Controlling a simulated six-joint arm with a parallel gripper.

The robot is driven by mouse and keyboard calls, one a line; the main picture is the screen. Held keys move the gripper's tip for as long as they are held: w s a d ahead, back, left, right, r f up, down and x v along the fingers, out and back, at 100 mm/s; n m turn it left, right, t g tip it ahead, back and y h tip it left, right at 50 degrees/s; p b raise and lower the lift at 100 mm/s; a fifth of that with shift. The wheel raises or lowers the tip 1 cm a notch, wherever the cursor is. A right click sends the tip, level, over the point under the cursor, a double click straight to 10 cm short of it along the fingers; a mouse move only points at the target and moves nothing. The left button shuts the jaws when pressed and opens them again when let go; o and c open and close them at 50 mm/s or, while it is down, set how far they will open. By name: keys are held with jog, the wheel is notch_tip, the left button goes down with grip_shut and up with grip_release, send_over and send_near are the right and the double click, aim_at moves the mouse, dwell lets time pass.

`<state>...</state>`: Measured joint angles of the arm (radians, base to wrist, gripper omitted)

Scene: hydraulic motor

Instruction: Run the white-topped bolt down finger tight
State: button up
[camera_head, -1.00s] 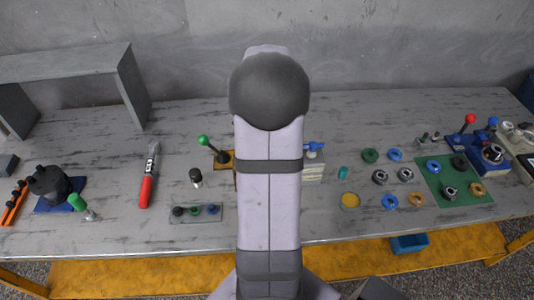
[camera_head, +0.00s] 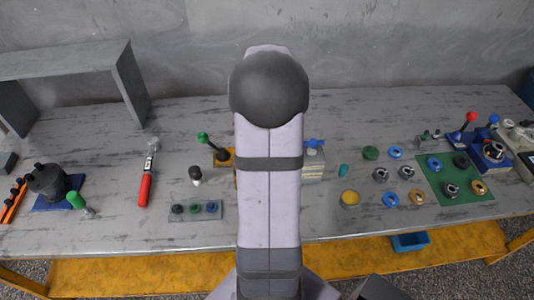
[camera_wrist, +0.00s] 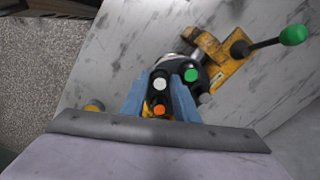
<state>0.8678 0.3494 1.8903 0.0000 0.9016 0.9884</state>
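In the wrist view, a dark round motor body has a white-topped bolt (camera_wrist: 159,84), a green-topped bolt (camera_wrist: 190,75), an orange-topped bolt (camera_wrist: 159,110) and a grey-topped one (camera_wrist: 204,98) on its face. My gripper (camera_wrist: 162,76) has two blue fingers, one on each side of the white top. The orange top also shows between the fingers, nearer the palm. The fingers stand apart; whether they touch the white-topped bolt's head I cannot tell. In the head view my own arm hides the gripper and most of the motor.
A green-knobbed lever (camera_wrist: 293,34) on a yellow fixture (camera_wrist: 218,55) is close to the motor. In the head view, a red-handled tool (camera_head: 146,185), a black-topped part (camera_head: 195,174) and a small tray (camera_head: 218,213) lie left. A green mat (camera_head: 455,190) with rings lies right.

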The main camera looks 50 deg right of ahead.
jog(key=shift+r+p, duration=0.2)
jog(key=shift+p, duration=0.15)
dwell(0.4)
jog(key=c, duration=0.6)
jog(key=m+p, duration=0.1)
jog(key=m, duration=0.3)
